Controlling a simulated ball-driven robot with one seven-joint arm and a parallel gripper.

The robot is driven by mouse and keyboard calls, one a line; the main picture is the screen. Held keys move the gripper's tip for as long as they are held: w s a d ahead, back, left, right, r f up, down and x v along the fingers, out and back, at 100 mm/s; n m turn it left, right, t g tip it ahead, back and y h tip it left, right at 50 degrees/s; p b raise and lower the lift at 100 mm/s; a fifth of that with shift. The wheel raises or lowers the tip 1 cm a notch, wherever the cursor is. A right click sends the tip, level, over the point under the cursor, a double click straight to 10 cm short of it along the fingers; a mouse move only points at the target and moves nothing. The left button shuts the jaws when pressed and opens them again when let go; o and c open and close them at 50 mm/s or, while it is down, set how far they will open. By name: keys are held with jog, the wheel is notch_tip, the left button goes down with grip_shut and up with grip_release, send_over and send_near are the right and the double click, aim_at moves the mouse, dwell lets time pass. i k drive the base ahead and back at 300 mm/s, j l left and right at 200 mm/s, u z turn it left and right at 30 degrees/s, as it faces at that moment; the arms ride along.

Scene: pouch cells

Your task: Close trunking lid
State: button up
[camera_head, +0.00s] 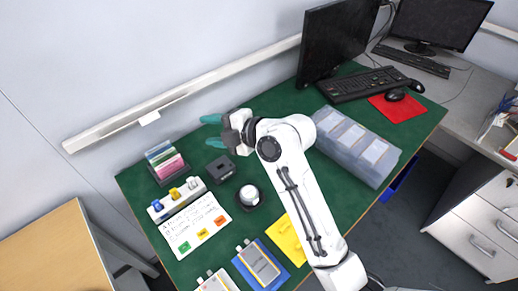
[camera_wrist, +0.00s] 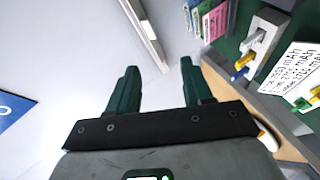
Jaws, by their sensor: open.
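The trunking is a long white strip (camera_head: 230,77) on the wall behind the green table. It rises from the lower left to the upper right, and the monitor hides its far right end. A small white block (camera_head: 149,118) sits at its lower edge. In the wrist view part of the trunking (camera_wrist: 147,32) shows beyond the fingers, with a thin dark line along it. I cannot tell the lid apart from the body or how far it is open. My gripper (camera_head: 211,131), with teal fingers, is open and empty, right of the block and apart from the trunking; its fingers also show in the wrist view (camera_wrist: 159,66).
Below my gripper are a dark box (camera_head: 220,169), a round dark holder (camera_head: 249,196), a coloured card rack (camera_head: 166,165) and a clip stand (camera_head: 177,199). A clear lidded case (camera_head: 356,146) and a monitor (camera_head: 335,40) stand to the right. The wall left of the trunking is bare.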

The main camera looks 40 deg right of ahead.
aim_at(149, 118)
jog(key=k+l, duration=0.15)
jog(key=k+l+u, duration=0.1)
jog(key=l, duration=0.25)
jog(key=i+j+u, duration=0.25)
jog(key=i+j, duration=0.25)
jog(key=j, duration=0.2)
jog(key=i+j+u, duration=0.25)
jog(key=i+j, duration=0.3)
